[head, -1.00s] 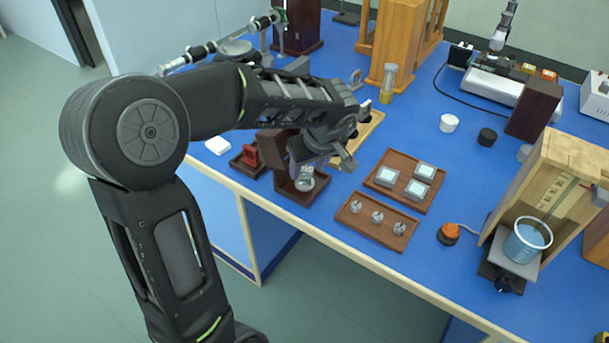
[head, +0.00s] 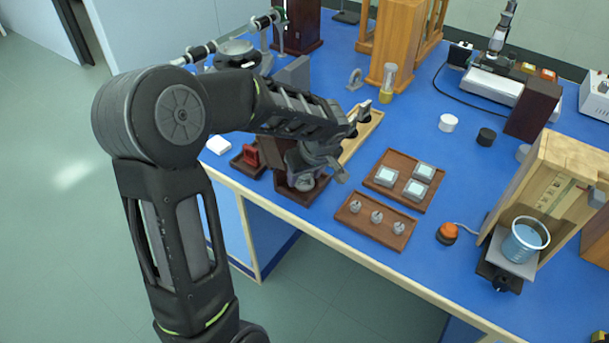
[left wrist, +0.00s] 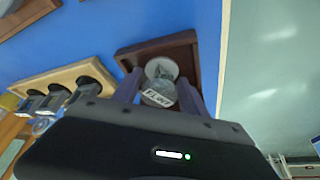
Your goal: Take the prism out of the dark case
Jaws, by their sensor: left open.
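The dark case (head: 314,192) stands near the front edge of the blue bench, below my left gripper (head: 305,177). In the left wrist view its brown wall (left wrist: 190,42) frames the prism (left wrist: 160,72), a clear glass piece with a white label that seems to read FLINT. My left gripper (left wrist: 160,90) is open, with one finger on each side of the prism's near part. Whether the fingers touch it cannot be told. In the head view the gripper mostly hides the prism. My right gripper is not in view.
A small tray with a red piece (head: 251,154) sits left of the case. A light wooden holder (head: 362,135) is behind it. Brown trays with framed squares (head: 404,158) and small metal pieces (head: 376,217) lie to the right. An orange button (head: 447,232) is farther right.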

